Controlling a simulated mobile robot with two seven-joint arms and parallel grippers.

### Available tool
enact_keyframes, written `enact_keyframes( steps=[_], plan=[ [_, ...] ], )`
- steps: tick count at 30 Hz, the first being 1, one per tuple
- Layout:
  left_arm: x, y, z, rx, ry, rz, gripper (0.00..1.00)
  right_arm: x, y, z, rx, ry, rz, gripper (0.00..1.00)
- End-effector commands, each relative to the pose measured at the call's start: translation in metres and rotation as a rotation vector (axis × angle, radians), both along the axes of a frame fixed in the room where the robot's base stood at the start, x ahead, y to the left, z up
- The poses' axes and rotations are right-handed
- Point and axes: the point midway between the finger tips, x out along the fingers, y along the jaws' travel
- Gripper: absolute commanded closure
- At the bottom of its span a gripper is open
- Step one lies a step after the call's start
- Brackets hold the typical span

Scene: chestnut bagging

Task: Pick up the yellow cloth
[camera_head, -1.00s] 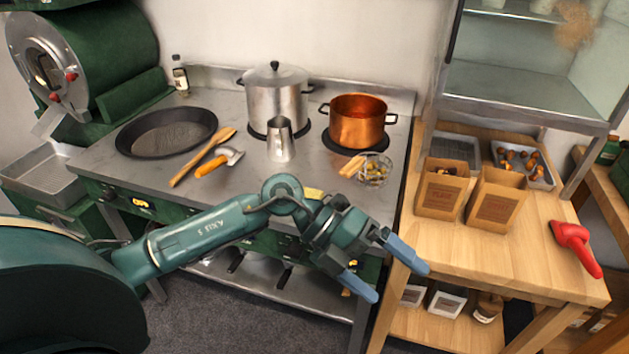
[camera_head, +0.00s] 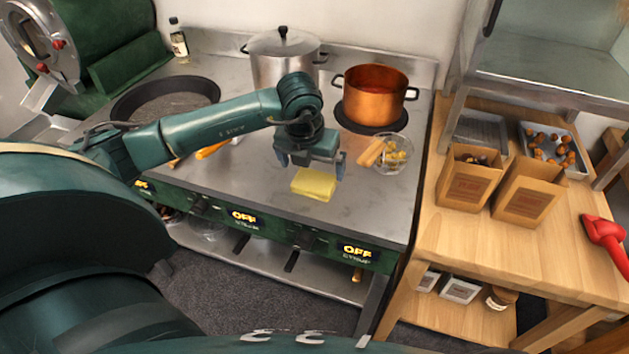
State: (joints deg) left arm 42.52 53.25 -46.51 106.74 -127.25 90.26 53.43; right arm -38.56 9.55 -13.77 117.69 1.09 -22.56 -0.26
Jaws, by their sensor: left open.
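The yellow cloth (camera_head: 315,184) is a small folded pad lying on the steel stove top (camera_head: 255,190) near its front edge. My left gripper (camera_head: 312,170) points down just above and behind the cloth, its fingers apart on either side. It is open, with nothing visibly held. I cannot tell whether the fingertips touch the cloth or the stove top. My right gripper does not show.
A copper pot (camera_head: 375,98) and a glass bowl with a wooden handle (camera_head: 393,155) stand right of the gripper. A steel pot (camera_head: 282,58) is behind it. A black pan (camera_head: 165,98) is at left. Paper bags (camera_head: 470,178) stand on the wooden table (camera_head: 510,250).

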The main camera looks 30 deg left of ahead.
Motion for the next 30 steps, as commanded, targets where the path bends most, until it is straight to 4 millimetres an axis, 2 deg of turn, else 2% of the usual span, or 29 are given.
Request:
enact_keyframes(
  steps=[5, 10, 15, 23, 30],
  plan=[
    [0.003, 0.001, -0.011, -0.001, 0.001, 0.001, 0.0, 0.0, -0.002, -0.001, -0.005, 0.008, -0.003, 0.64],
    [0.01, 0.003, -0.033, -0.002, 0.003, 0.0, 0.0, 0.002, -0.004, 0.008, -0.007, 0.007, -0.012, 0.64],
    [0.015, 0.004, -0.054, -0.002, 0.001, -0.001, 0.0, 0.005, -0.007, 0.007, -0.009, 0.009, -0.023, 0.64],
    [0.017, 0.004, -0.057, -0.001, -0.001, -0.001, 0.0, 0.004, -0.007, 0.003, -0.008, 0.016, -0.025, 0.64],
    [0.016, 0.005, -0.057, -0.001, -0.001, -0.001, 0.19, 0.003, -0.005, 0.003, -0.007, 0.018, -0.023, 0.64]
  ],
)
